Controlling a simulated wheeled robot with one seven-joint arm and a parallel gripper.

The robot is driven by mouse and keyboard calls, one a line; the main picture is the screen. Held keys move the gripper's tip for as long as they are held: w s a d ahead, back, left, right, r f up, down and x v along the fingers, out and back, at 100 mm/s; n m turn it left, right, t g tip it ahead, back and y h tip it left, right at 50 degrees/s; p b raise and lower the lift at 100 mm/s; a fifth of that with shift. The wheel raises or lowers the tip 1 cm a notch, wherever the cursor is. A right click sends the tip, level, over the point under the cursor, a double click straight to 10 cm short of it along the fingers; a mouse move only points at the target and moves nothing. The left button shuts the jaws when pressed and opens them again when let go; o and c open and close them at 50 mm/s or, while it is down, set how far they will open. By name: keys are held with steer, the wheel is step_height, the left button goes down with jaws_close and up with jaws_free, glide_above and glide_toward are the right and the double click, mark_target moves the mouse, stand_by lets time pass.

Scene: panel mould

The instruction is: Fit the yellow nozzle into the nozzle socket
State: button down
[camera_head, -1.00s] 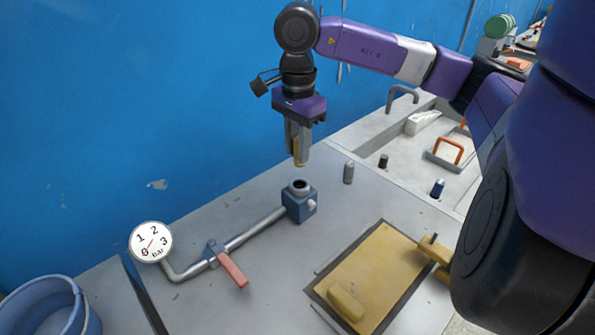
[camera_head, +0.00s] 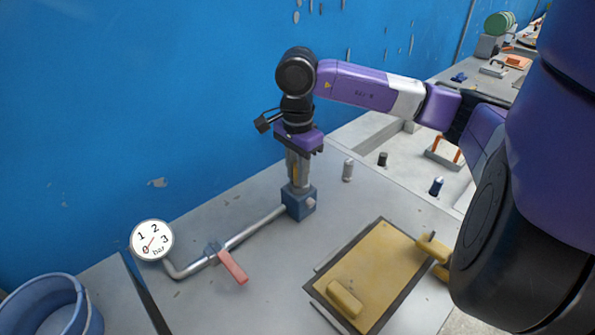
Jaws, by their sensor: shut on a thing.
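My gripper (camera_head: 298,180) points straight down above the blue nozzle socket block (camera_head: 299,204) at the end of the grey pipe. It is shut on the yellow nozzle (camera_head: 295,172), of which only a narrow strip shows between the fingers. The fingertips are right at the top of the block. They hide the socket's opening and the nozzle's lower end, so I cannot tell how deep the nozzle sits.
A pressure gauge (camera_head: 152,240) and a red-handled valve (camera_head: 232,267) sit along the pipe. Grey, black and blue nozzles (camera_head: 348,170) (camera_head: 383,159) (camera_head: 437,186) stand to the right. A yellow panel (camera_head: 372,272) lies in front. A blue bucket (camera_head: 88,312) stands at the lower left.

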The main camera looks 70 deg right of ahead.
steer(key=shift+f, duration=0.15)
steer(key=c, duration=1.2)
jaws_free()
steer(key=shift+r+p, duration=0.35)
step_height(320, 180, up, 12)
steer(key=shift+f+b, duration=0.1)
steer(key=shift+b, duration=0.85)
